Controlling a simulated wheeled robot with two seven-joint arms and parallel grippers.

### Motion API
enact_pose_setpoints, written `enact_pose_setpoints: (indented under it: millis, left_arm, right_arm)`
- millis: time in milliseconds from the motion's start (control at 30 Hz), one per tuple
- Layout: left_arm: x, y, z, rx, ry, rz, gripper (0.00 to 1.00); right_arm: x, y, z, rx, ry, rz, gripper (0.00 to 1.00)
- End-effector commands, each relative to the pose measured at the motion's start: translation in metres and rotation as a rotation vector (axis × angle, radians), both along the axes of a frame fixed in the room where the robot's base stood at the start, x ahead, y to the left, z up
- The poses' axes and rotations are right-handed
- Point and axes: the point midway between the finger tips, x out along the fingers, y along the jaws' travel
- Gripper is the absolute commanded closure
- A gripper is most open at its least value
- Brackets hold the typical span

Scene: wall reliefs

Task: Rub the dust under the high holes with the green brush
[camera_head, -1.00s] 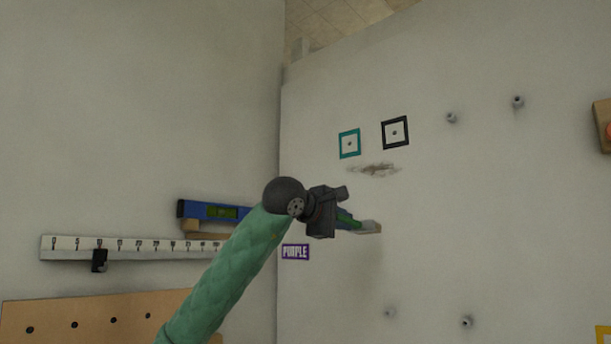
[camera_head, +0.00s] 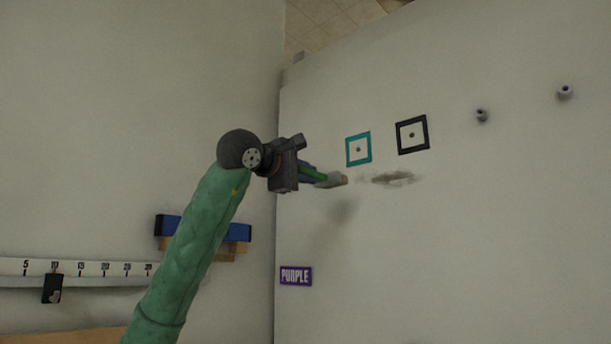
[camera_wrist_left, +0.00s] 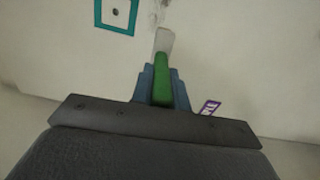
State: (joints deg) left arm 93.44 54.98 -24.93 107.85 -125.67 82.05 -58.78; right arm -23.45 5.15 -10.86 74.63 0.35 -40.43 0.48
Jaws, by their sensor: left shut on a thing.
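My left gripper (camera_head: 304,172) is shut on the green brush (camera_head: 315,173), whose pale head points right toward the wall. In the left wrist view the brush (camera_wrist_left: 162,86) stands between the blue fingers, its pale head up. The high holes are framed by a teal square (camera_head: 358,149) and a black square (camera_head: 412,134), each with a dark dot in its middle. A grey-brown dust smear (camera_head: 394,179) lies on the wall under them. The brush head is just left of the smear; I cannot tell whether it touches the wall. My right gripper is not in view.
Two grey pegs (camera_head: 481,115) (camera_head: 565,92) stick out of the wall at upper right. A purple label (camera_head: 296,276) is low near the corner. On the left wall are a blue level (camera_head: 236,232) and a white scale (camera_head: 90,268) with a black slider (camera_head: 52,288).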

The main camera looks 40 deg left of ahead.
Motion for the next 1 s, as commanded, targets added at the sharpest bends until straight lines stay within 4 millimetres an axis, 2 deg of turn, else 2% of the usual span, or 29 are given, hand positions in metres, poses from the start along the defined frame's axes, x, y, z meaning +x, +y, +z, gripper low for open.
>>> enact_pose_setpoints:
  millis: [200, 600, 1000]
  left_arm:
    - [0.017, -0.001, 0.0, -0.001, 0.002, -0.001, 1.0]
    - [0.05, -0.004, 0.0, -0.001, 0.001, -0.001, 1.0]
    - [0.054, -0.004, 0.0, 0.0, 0.0, 0.0, 1.0]
  right_arm:
    - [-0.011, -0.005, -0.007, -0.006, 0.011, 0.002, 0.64]
    - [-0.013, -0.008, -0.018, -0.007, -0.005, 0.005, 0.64]
    - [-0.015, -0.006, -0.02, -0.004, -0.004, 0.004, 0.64]
